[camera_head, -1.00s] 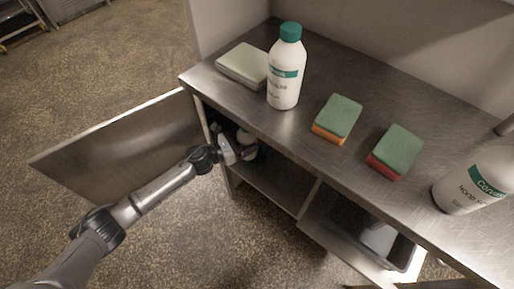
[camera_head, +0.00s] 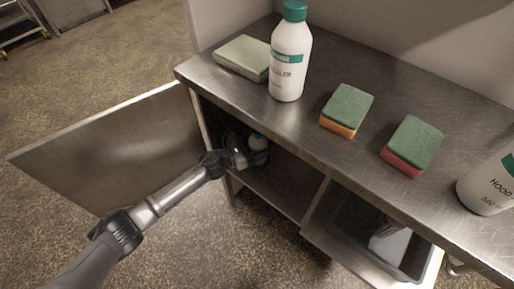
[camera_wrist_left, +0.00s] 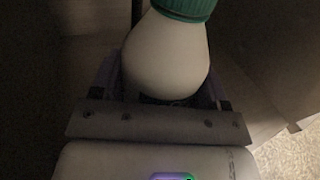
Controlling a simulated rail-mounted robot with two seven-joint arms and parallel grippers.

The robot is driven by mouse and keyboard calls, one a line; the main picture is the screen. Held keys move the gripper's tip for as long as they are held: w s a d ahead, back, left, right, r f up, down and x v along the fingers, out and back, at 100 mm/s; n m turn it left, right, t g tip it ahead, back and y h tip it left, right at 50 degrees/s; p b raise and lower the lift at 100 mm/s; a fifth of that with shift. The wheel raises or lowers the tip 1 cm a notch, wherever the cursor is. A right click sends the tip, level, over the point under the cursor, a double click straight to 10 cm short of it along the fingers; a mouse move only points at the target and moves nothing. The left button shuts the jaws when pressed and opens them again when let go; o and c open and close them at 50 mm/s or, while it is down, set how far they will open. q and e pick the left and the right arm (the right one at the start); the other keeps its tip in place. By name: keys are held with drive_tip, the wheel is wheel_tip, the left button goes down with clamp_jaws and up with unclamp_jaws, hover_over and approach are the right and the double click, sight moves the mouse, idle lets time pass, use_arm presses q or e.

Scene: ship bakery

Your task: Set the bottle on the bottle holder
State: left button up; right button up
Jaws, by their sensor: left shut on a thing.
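A white bottle with a green cap (camera_head: 257,142) is inside the open cupboard under the counter, partly in shadow. My left gripper (camera_head: 246,156) reaches into the cupboard and is shut on this bottle. In the left wrist view the bottle (camera_wrist_left: 166,58) is between the fingers (camera_wrist_left: 165,92), its green cap at the top edge. I cannot tell whether its base touches the shelf. I cannot make out a bottle holder; the cupboard's dark inside is mostly hidden. My right gripper is not in view.
The steel counter (camera_head: 325,68) carries another green-capped bottle (camera_head: 290,60), a pale block (camera_head: 243,57), two green-topped sponges (camera_head: 347,108) (camera_head: 412,145) and a large bottle (camera_head: 490,186). The cupboard door (camera_head: 110,145) stands open at left. A grey bin (camera_head: 350,218) is in the right compartment.

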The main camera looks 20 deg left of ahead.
use_arm(q)
drive_tip(key=shift+w+r, duration=0.1)
drive_tip(key=o, duration=1.5)
drive_tip(key=shift+c, duration=0.2)
drive_tip(key=p+v, duration=0.2)
drive_tip(key=v, duration=0.4)
drive_tip(key=shift+s+a+p, duration=0.2)
drive_tip(key=shift+s+p, duration=0.1)
drive_tip(key=shift+p, duration=0.1)
drive_tip(key=shift+s+a, duration=0.3)
